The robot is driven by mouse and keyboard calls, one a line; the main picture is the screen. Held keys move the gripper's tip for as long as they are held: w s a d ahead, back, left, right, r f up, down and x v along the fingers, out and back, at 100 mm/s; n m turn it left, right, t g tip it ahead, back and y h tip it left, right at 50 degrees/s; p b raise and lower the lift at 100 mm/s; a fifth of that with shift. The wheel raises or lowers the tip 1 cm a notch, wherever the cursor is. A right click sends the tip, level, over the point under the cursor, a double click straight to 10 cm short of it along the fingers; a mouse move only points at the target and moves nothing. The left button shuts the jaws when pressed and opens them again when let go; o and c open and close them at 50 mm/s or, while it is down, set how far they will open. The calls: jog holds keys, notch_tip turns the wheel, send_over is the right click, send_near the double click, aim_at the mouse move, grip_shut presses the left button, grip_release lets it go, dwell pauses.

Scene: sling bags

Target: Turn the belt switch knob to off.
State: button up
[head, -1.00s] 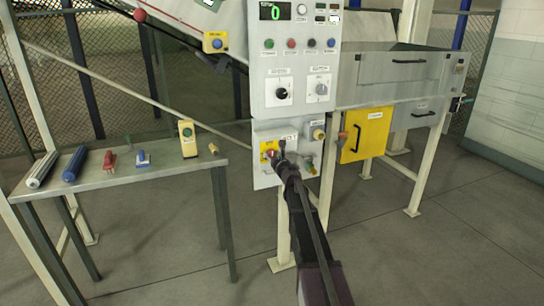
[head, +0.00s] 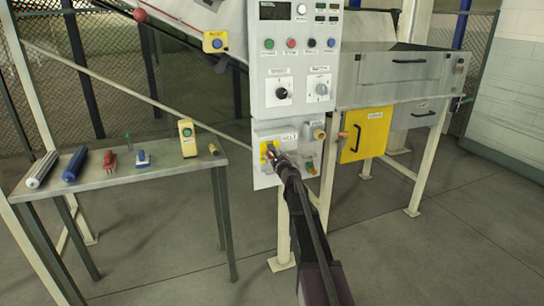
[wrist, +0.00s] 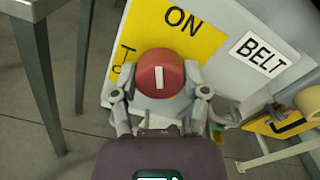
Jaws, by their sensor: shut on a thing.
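The belt switch knob (wrist: 160,73) is a red round knob with a white line on its face. It sits on a yellow plate (wrist: 200,42) marked ON, beside a white BELT label (wrist: 258,53). The white line stands about upright in the wrist view; more lettering at the knob's left is partly covered. My gripper (wrist: 160,95) is shut on the knob, one finger at each side. In the head view my gripper (head: 274,158) is at the yellow plate (head: 264,147) on the lower panel, hiding most of the knob.
The control panel (head: 297,72) above carries buttons, two dials and a dark display (head: 275,11). A side table (head: 130,175) with brushes and a yellow handheld box (head: 187,138) stands at left. A yellow door (head: 366,135) is at right. The floor between is clear.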

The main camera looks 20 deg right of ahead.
jog(key=n, duration=0.6)
jog(key=shift+w+n, duration=0.15)
jog(key=shift+n, duration=0.15)
jog(key=n, duration=0.5)
jog(key=shift+n, duration=0.3)
jog(key=o, duration=1.1)
jog(key=shift+o, duration=0.2)
jog(key=s, duration=1.2)
jog(key=shift+d, duration=0.2)
jog(key=shift+s, duration=0.1)
